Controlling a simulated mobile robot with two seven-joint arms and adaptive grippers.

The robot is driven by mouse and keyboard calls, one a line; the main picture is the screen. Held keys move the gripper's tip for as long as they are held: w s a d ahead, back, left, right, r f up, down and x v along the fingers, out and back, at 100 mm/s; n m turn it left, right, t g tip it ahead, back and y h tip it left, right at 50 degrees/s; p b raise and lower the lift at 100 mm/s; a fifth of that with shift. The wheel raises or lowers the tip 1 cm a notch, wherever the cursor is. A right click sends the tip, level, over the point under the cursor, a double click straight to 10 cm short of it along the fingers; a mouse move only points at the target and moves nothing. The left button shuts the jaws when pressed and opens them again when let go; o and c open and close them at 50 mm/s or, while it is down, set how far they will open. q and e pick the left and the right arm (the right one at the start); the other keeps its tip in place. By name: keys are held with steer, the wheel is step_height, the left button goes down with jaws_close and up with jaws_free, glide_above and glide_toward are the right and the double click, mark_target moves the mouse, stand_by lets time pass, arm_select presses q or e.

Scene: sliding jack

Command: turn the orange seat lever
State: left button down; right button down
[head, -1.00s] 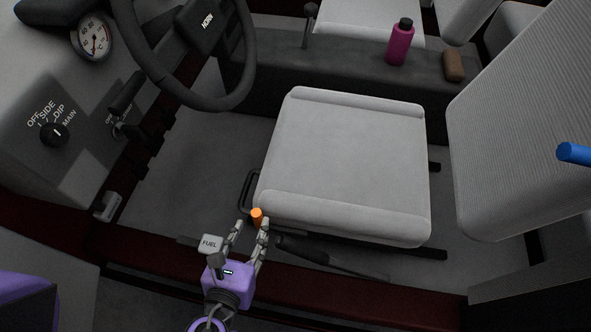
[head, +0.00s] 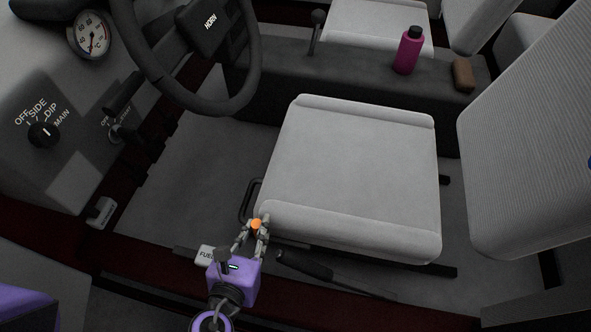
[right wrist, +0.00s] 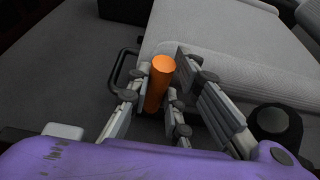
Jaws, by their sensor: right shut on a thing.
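The orange seat lever (head: 256,224) stands at the near left corner of the grey seat cushion (head: 355,170). My right gripper (head: 255,230) has its fingers shut on the lever. In the right wrist view the lever (right wrist: 159,82) is an orange cylinder between the finger pads (right wrist: 160,90), its top end showing above them. The lower part of the lever is hidden by the fingers. My left gripper is not in view.
A black handle with a rod (head: 305,266) lies just right of my right gripper. A "FUEL" tag (head: 206,254) is beside it on the left. The steering wheel (head: 235,90) is above left. A pink bottle (head: 408,52) stands on the console.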

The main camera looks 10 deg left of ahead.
steer(key=d+r+m+y+p, duration=0.1)
steer(key=d+r+m+p, duration=0.1)
steer(key=p, duration=0.3)
steer(key=shift+s+d+r+p, duration=0.1)
steer(key=shift+d+r+p, duration=0.1)
steer(key=shift+p, duration=0.15)
steer(key=c, duration=1.6)
jaws_free()
steer(key=shift+v, duration=6)
